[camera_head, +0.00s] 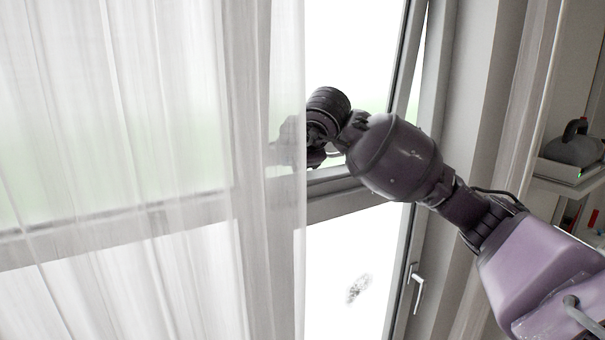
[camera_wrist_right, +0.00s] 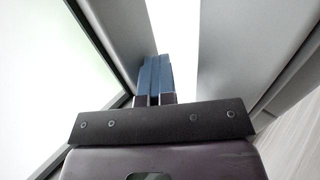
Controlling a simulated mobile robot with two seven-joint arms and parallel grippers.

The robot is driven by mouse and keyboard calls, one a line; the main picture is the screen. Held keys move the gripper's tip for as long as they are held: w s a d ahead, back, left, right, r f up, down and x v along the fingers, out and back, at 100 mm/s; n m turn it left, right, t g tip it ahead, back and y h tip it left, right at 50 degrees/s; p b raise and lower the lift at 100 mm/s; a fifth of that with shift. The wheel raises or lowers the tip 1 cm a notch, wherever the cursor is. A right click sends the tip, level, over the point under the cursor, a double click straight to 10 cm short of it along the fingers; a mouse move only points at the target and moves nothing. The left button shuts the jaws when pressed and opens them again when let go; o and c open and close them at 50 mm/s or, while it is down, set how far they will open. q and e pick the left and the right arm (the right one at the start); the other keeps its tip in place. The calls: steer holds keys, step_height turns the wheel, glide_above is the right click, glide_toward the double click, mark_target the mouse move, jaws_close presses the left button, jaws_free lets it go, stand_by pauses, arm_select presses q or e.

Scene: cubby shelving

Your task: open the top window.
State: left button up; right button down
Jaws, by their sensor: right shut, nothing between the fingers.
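The top window (camera_head: 350,60) is the pane above the grey horizontal bar (camera_head: 345,203). It stands ajar: a bright strip shows between its sash edge (camera_head: 402,60) and the fixed frame at right. The strip also shows in the right wrist view, between the sash (camera_wrist_right: 115,40) and the frame (camera_wrist_right: 235,50). My right gripper (camera_head: 285,152) is at the lower part of the top window, partly veiled by the sheer curtain. In the wrist view its blue fingers (camera_wrist_right: 155,78) are together and empty, pointing toward the bright gap. Contact with the sash cannot be told. My left gripper is not in view.
A sheer white curtain (camera_head: 110,120) covers the left half. The lower window has a handle (camera_head: 415,287) on its right side. A shelf (camera_head: 572,185) with a grey rounded object (camera_head: 575,148) stands at the far right, near my right arm.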

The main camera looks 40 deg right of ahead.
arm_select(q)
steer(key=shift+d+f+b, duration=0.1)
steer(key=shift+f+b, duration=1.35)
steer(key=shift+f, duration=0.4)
arm_select(e)
steer(key=w+t, duration=0.1)
steer(key=w, duration=0.7)
steer(key=shift+d+r, duration=0.2)
steer(key=shift+d, duration=0.25)
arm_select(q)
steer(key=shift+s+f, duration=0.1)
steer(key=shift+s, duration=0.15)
arm_select(e)
steer(key=shift+w, duration=0.1)
